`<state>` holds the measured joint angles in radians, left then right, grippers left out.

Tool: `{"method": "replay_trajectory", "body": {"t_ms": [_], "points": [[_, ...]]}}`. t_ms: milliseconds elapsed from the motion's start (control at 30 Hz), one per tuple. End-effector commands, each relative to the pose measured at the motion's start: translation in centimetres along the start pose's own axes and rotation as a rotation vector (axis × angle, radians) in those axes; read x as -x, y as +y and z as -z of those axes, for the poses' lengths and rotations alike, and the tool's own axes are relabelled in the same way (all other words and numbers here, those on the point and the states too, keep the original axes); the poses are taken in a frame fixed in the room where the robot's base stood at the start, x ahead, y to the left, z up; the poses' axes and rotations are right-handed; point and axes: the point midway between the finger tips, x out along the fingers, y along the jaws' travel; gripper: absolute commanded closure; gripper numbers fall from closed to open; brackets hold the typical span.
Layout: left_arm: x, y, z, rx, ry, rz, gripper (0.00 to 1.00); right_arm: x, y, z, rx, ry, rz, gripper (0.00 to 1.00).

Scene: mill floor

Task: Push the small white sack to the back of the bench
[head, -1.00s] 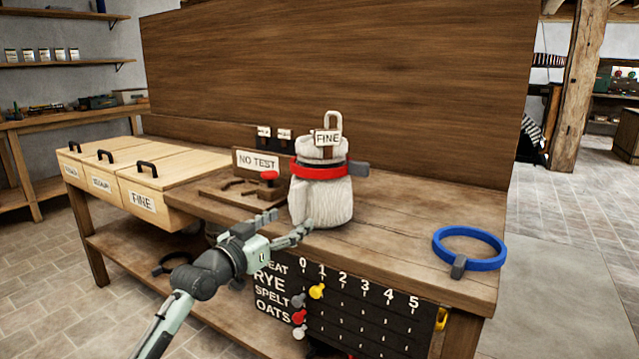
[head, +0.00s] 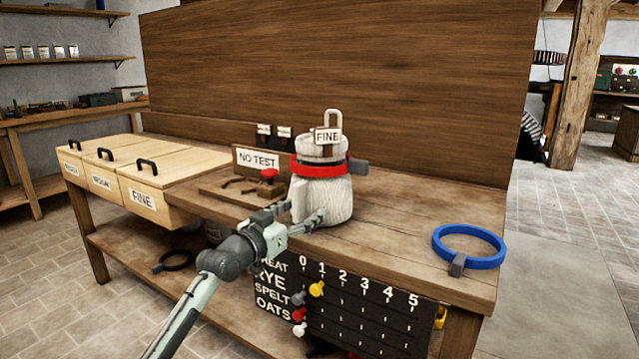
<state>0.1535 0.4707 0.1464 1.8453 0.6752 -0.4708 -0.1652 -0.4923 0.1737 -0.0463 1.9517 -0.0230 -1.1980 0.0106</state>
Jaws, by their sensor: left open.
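The small white sack (head: 324,203) stands upright on the wooden bench (head: 400,231), near its front edge. A red band (head: 318,171) with a grey clasp rings its neck, and a tag reading FINE (head: 327,135) hangs at its top. My left gripper (head: 302,213) is open at the sack's lower left front, its fingers spread close against the sack. I cannot tell whether the fingers touch it. My right gripper is not in view.
A wooden back panel (head: 340,80) rises behind the bench. A NO TEST sign (head: 257,160) and a wooden board with a red knob (head: 269,175) stand left of the sack. Lidded bins (head: 140,180) fill the left end. A blue ring (head: 468,246) lies at the right front corner.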

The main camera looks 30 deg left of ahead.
Motion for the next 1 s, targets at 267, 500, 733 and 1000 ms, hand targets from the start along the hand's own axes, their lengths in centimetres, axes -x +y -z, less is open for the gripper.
{"method": "replay_trajectory", "body": {"t_ms": [267,500,733,1000], "points": [[-1.2,0.0,0.1,0.0,0.001,0.001,0.31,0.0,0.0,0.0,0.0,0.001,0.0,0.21],[-2.1,0.0,0.1,-0.001,0.001,0.0,0.31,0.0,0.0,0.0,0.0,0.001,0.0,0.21],[-3.1,0.0,0.0,0.0,0.001,0.0,0.31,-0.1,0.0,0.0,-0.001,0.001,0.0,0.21],[-4.1,0.0,0.0,0.001,0.0,0.0,0.31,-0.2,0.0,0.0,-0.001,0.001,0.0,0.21]]}}
